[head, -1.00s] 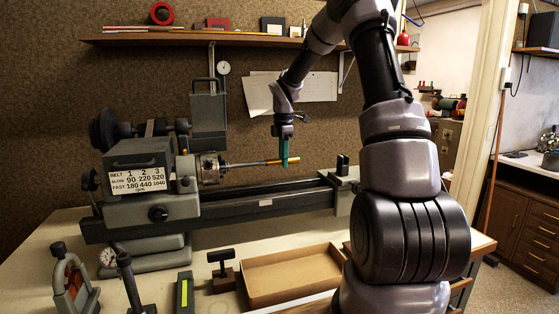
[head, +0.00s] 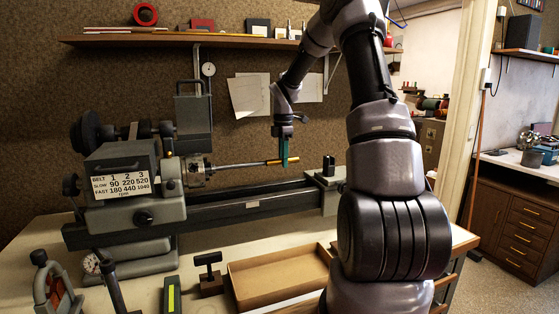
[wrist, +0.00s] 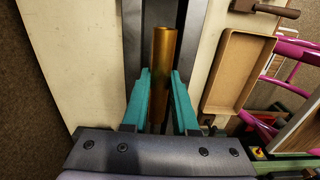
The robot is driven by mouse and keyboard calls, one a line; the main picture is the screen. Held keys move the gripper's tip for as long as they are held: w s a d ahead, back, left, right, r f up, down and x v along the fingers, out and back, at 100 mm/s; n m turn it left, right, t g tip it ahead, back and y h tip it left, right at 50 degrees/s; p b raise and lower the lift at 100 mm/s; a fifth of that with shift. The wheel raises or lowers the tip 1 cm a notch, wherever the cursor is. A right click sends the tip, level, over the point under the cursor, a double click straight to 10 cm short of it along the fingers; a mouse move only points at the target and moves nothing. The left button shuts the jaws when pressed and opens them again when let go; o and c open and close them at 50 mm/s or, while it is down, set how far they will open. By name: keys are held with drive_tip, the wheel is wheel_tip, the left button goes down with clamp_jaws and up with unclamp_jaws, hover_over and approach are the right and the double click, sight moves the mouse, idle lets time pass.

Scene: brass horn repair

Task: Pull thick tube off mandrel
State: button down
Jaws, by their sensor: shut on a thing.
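The thick tube (head: 303,161) is a brass-coloured cylinder, held level to the right of the lathe chuck. In the wrist view the tube (wrist: 164,70) lies between the teal fingers and runs out beyond them. My gripper (head: 284,160) is shut on the tube; its fingers also show in the wrist view (wrist: 158,108). The mandrel (head: 238,166) is a thin grey rod that sticks out of the chuck (head: 197,170) and lines up with the tube. The rod meets the tube's left end; how much of it is inside the tube is hidden.
The lathe bed (head: 255,204) runs below the tube, with the tailstock (head: 329,167) to the right and a gap before it. A cardboard-coloured tray (head: 275,297) lies on the bench in front, also in the wrist view (wrist: 216,105). A T-handled tool (head: 209,270) stands beside it.

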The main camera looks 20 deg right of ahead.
drive_tip(key=shift+d, duration=1.9)
drive_tip(key=shift+r, duration=0.1)
drive_tip(key=s+r, duration=0.5)
